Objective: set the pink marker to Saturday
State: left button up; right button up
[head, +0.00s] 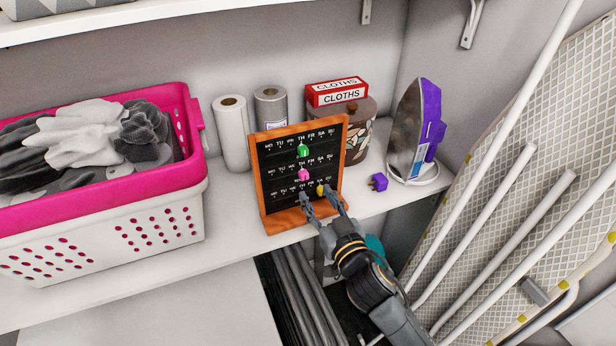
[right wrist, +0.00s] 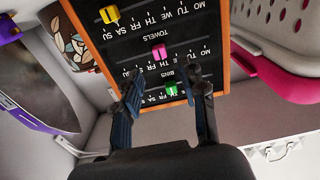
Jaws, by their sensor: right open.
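The black, wood-framed board (head: 264,190) has three weekday rows and stands upright on the shelf. The pink marker (head: 304,174) is in the middle row, at about Thursday. It also shows in the upside-down right wrist view (right wrist: 159,52). The green marker (head: 303,151) is in the top row near Thursday; the yellow marker (head: 321,189) is in the bottom row near Saturday. My right gripper (head: 316,194) is open and empty before the lower board, its fingertips below the pink marker in the picture and one close to the yellow marker. My left gripper is out of view.
A pink and white laundry basket (head: 150,220) stands left of the board. Paper rolls (head: 231,130), a red cloths box (head: 336,92) and a patterned pot (head: 358,140) stand behind. A purple iron (head: 420,130) and an ironing board (head: 520,200) are at right.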

aim_at(305, 178)
jog(key=p+x, duration=0.1)
jog(key=x, duration=0.5)
jog(key=shift+c, duration=0.4)
grip_shut()
